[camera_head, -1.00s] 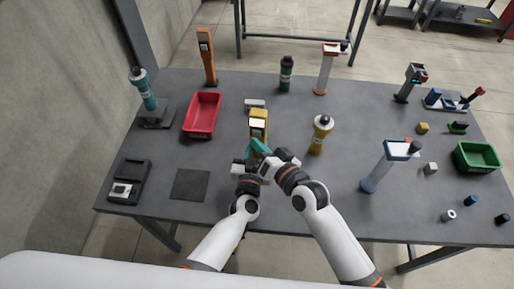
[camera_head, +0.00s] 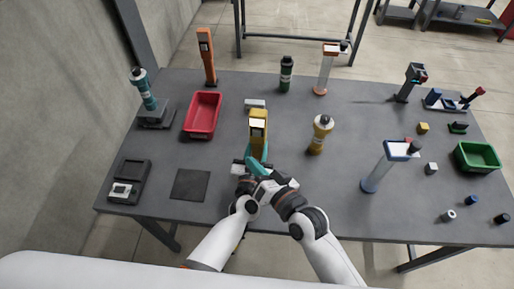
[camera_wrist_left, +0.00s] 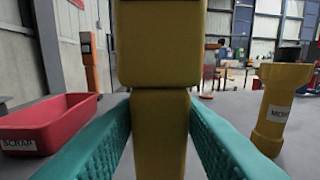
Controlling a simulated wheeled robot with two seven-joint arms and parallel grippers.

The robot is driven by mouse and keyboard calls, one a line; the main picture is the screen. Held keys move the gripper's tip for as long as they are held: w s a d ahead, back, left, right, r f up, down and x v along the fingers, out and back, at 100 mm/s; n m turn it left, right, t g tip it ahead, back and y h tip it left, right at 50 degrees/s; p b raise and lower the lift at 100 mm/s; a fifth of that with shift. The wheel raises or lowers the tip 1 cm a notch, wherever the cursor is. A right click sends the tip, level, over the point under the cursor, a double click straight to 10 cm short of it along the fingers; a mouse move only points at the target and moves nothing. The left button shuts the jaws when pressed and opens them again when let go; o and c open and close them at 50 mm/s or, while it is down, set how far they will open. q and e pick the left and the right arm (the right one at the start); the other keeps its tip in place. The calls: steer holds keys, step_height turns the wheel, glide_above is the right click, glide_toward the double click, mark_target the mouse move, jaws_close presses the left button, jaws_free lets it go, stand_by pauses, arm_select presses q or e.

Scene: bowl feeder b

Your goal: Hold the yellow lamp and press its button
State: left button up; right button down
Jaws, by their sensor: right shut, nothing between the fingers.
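The yellow lamp (camera_head: 258,118) stands upright near the middle of the table, with a pale panel on its upper part. It also fills the middle of the left wrist view (camera_wrist_left: 160,50). My left gripper (camera_head: 258,153) is around its lower, narrower part, with a teal finger against each side, shut on it; the fingers also show in the left wrist view (camera_wrist_left: 160,112). My right gripper (camera_head: 257,167) is shut and empty, just in front of and below the left fingers. I cannot make out the lamp's button; the grippers partly hide the lamp's lower end.
A yellow bottle-shaped object (camera_head: 320,135) stands to the right of the lamp. A red bin (camera_head: 203,132) is to the left and a small pale block (camera_head: 255,104) behind. A blue-and-white stand (camera_head: 377,171) is at right. A dark square mat (camera_head: 190,185) lies front left.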

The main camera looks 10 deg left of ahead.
arm_select(q)
steer(key=o, duration=0.4)
steer(key=s, duration=0.6)
steer(key=s+a+p, duration=0.1)
steer(key=s, duration=1.3)
steer(key=shift+a+p, duration=0.2)
steer(key=shift+p, duration=0.15)
